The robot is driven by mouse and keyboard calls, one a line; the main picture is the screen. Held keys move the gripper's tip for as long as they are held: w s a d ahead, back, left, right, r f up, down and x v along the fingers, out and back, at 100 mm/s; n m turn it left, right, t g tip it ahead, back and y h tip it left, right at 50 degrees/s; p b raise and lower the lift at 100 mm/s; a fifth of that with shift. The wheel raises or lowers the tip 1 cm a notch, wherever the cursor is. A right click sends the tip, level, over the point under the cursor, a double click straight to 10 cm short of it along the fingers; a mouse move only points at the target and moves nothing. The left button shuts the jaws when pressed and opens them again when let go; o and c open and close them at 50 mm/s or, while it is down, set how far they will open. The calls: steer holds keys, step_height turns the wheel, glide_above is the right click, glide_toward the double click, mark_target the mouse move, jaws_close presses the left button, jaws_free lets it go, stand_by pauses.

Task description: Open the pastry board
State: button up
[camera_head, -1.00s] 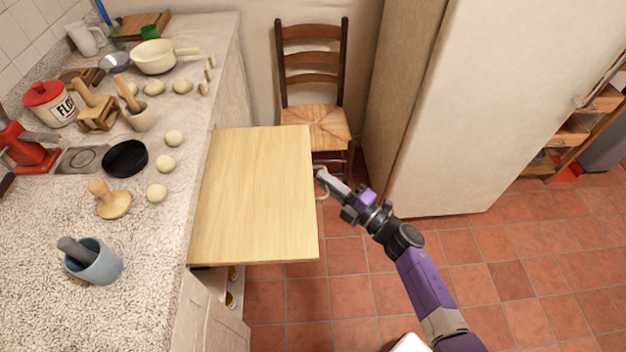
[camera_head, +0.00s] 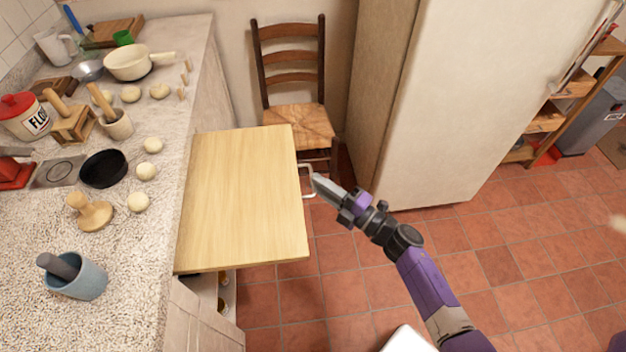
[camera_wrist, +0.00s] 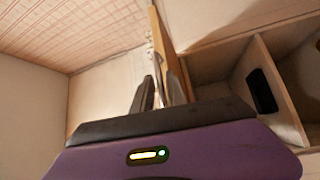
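The pastry board (camera_head: 245,200) is a pale wooden slab that extends well out from the counter front, over the floor. Its metal handle (camera_head: 306,181) is on the outer right edge. My gripper (camera_head: 315,183) is at the handle, with its tips just to the right of it or touching it; I cannot tell which. In the wrist view, the two fingers of my gripper (camera_wrist: 160,96) stand apart, with the board's edge (camera_wrist: 160,45) ahead of them. Whether the handle lies between the fingers is unclear.
The counter (camera_head: 130,255) on the left holds dough balls, a mortar (camera_head: 80,278), a black pan (camera_head: 103,168) and a flour tin (camera_head: 25,117). A chair (camera_head: 297,120) stands behind the board. A tall cream cabinet (camera_head: 440,100) is at back right. Tiled floor is free on the right.

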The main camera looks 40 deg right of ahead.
steer(key=s, duration=0.5)
steer(key=shift+d+f+b, duration=0.35)
